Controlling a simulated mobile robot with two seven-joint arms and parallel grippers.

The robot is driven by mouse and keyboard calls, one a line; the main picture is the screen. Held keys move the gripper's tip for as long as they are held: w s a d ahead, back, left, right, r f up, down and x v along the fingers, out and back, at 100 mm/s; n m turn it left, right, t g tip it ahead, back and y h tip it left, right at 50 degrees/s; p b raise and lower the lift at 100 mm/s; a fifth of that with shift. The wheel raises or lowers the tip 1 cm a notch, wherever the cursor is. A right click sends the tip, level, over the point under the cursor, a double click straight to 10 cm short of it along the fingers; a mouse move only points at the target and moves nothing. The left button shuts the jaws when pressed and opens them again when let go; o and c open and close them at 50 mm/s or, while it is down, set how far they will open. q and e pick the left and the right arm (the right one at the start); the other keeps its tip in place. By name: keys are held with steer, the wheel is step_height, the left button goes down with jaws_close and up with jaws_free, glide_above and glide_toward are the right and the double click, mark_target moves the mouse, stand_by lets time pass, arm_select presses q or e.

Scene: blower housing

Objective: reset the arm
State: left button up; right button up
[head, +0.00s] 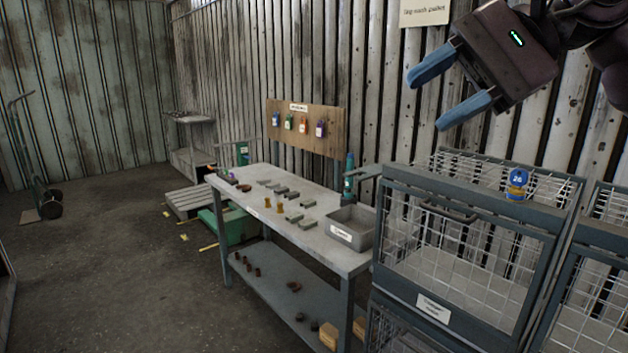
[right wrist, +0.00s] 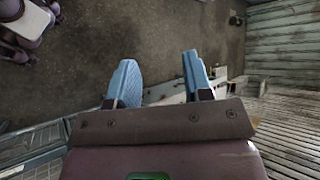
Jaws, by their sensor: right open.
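My right gripper (head: 451,90) is at the upper right of the head view, raised high in front of the corrugated wall and above the wire cage. Its two blue fingers are spread apart with nothing between them. The right wrist view also shows the open fingers (right wrist: 160,85), with the floor and part of the bench beyond them. My left gripper is not in the head view.
A grey workbench (head: 318,244) with several small parts and a grey bin (head: 362,243) stands at centre. The floor (head: 120,270) at left is mostly clear.

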steer(key=w+a+r+m+y, duration=0.2)
steer(key=a+m+y, duration=0.2)
steer(key=m+y, duration=0.3)
steer(key=w+d+f+m+t+y, duration=0.2)
steer(key=w+f+m+t, duration=0.25)
steer(key=m, duration=0.65)
steer(key=w+d+f+m+t+y, duration=0.25)
steer(key=w+m+t, duration=0.3)
steer(key=m, duration=0.55)
steer(key=w+d+f+m+t+h, duration=0.25)
steer(key=f+m+t+h, duration=0.3)
steer(key=f+m, duration=0.5)
steer(key=w+d+f+m+t+h, duration=0.1)
steer(key=d+f+m+t+h, duration=0.25)
steer(key=f+m+h, duration=0.5)
steer(key=s+d+f+m+g+h, duration=0.1)
steer(key=s+d+f+m+h, duration=0.15)
steer(key=f+m, duration=0.6)
steer(key=s+d+f+m+g+h, duration=0.1)
steer(key=s+d+f+m+h, duration=0.2)
steer(key=f, duration=1)
steer(key=s+d+f+m+g+h, duration=0.2)
steer(key=s+f+m+g, duration=0.3)
steer(key=s+f, duration=1.4)
steer(key=s+h, duration=0.1)
steer(key=s, duration=0.2)
steer(key=shift+s+d+f, duration=0.3)
steer(key=shift+s+d, duration=0.05)
steer(key=shift+s, duration=0.05)
